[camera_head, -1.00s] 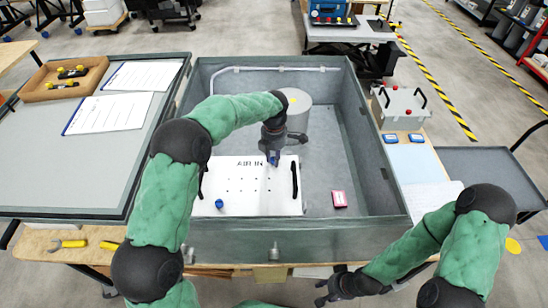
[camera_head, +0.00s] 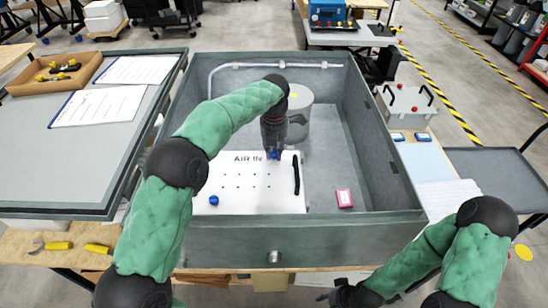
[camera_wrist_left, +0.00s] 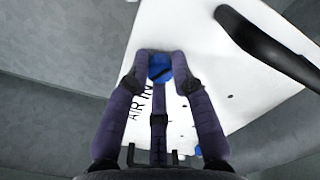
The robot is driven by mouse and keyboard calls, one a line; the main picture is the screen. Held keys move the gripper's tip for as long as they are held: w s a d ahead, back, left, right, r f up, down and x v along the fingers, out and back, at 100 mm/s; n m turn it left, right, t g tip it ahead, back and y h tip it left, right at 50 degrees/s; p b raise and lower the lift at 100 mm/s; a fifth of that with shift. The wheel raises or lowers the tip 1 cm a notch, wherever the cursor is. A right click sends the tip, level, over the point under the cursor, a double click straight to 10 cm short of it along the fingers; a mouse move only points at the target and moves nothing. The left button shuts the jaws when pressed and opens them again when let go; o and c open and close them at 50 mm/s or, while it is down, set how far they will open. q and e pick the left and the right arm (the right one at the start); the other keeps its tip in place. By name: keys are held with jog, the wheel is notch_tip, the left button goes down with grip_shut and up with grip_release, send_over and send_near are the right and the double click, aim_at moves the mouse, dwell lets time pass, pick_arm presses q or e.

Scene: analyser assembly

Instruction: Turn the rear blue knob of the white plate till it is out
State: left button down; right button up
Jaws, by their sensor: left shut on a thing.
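The white plate (camera_head: 240,195) lies in the left part of the open grey box, with "AIR IN" lettering near its rear edge. The rear blue knob (camera_wrist_left: 160,68) sits between the fingers of my left gripper (camera_wrist_left: 160,75) in the left wrist view. My left gripper is shut on this knob, pointing down at the plate's rear; in the head view the fingers (camera_head: 273,152) hide most of the knob. The front blue knob (camera_head: 214,200) is at the plate's front left. My right gripper (camera_head: 328,297) is low at the bottom edge, outside the box; its fingers are too small to judge.
A grey cylinder (camera_head: 297,112) stands in the box right behind my left gripper. A black handle (camera_head: 296,175) is on the plate's right side. A pink-red item (camera_head: 344,198) lies on the box floor to the right. The box walls (camera_head: 300,240) surround the plate.

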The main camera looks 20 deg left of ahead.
aim_at(275, 153)
pick_arm(q)
jog(key=shift+s+d+f+b, duration=0.1)
jog(key=shift+s+f+b, duration=0.05)
jog(key=shift+f+b, duration=0.35)
jog(key=shift+r, duration=0.2)
jog(key=c, duration=1.1)
grip_release()
jog(key=shift+o, duration=0.2)
jog(key=shift+r, duration=0.1)
jog(key=shift+r, duration=0.1)
notch_tip(275, 153, up, 12)
jog(key=shift+w, duration=0.2)
